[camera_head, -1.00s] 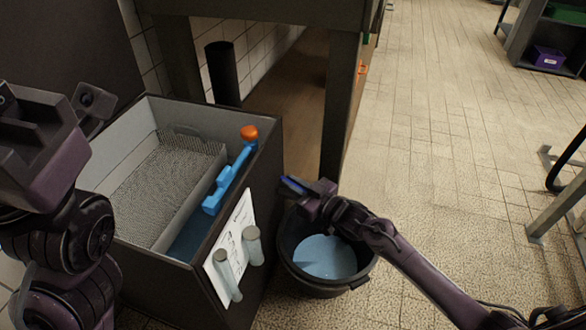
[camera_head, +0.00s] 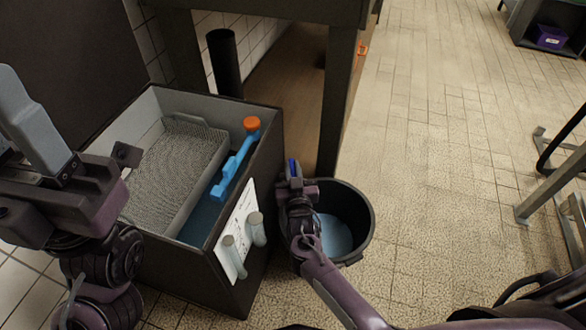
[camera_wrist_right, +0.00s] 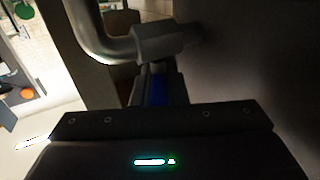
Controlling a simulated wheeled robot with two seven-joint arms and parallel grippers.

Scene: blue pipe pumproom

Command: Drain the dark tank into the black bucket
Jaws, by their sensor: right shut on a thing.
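The dark tank (camera_head: 262,165) stands left of centre, its top open, with dark blue liquid (camera_head: 200,220) beside a mesh tray. The black bucket (camera_head: 367,225) stands on the floor at its right side, with pale blue liquid (camera_head: 335,237) in it. My right gripper (camera_head: 294,182) is between tank and bucket, over the bucket's left rim, shut on a blue handle (camera_head: 293,167). In the right wrist view the blue handle (camera_wrist_right: 157,92) sits between the fingers, below a grey pipe fitting (camera_wrist_right: 162,42). My left gripper (camera_head: 35,125) is raised at the left; its opening is unclear.
A blue pipe piece with an orange knob (camera_head: 251,124) leans in the tank, beside the mesh tray (camera_head: 180,155). Two grey cylinders (camera_head: 257,230) are on the tank's front. A dark table leg (camera_head: 335,100) stands behind the bucket.

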